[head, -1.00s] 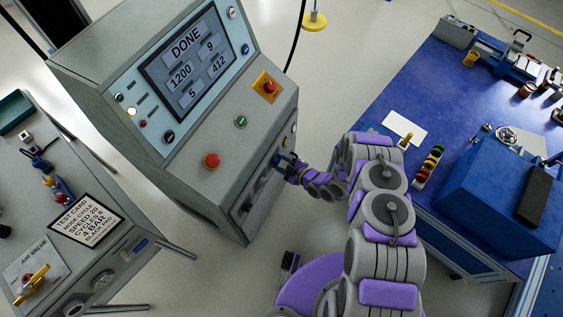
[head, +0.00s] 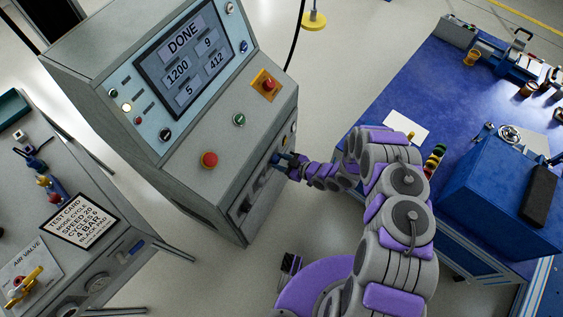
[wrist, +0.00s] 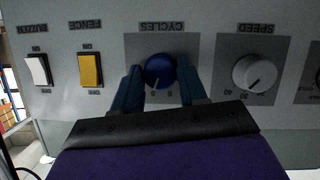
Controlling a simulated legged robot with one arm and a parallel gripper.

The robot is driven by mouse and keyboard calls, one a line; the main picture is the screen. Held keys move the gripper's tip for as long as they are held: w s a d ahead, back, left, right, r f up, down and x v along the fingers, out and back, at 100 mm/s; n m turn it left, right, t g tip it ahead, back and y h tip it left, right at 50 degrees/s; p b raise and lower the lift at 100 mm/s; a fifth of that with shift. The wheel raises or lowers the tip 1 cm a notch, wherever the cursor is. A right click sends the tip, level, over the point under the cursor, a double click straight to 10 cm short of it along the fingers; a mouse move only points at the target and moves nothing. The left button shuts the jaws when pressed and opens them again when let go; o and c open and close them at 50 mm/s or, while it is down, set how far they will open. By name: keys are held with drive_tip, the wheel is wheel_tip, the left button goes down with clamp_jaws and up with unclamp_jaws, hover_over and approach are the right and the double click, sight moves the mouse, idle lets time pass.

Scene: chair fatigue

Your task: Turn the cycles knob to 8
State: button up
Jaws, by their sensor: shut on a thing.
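The blue cycles knob (wrist: 160,68) sits on a dark grey plate in the wrist view, with its label upside down. In the head view my gripper (head: 281,160) is at the lower front face of the grey machine (head: 215,165), where the fingers and arm hide the knob.
The white speed knob (wrist: 254,73) is right of the cycles knob; white (wrist: 37,69) and yellow (wrist: 90,70) switches are left. The screen (head: 185,60) reads DONE, 1200, 9, 5, 412. A red button (head: 209,159) is above. A blue table (head: 400,95) stands right.

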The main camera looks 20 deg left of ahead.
drive_tip(key=o, duration=1)
drive_tip(key=shift+a, duration=0.1)
drive_tip(key=shift+o, duration=0.2)
drive_tip(key=p+v, duration=0.2)
drive_tip(key=v, duration=1.5)
drive_tip(key=shift+p, duration=0.3)
drive_tip(key=shift+w+r, duration=0.1)
drive_tip(key=shift+w, duration=0.05)
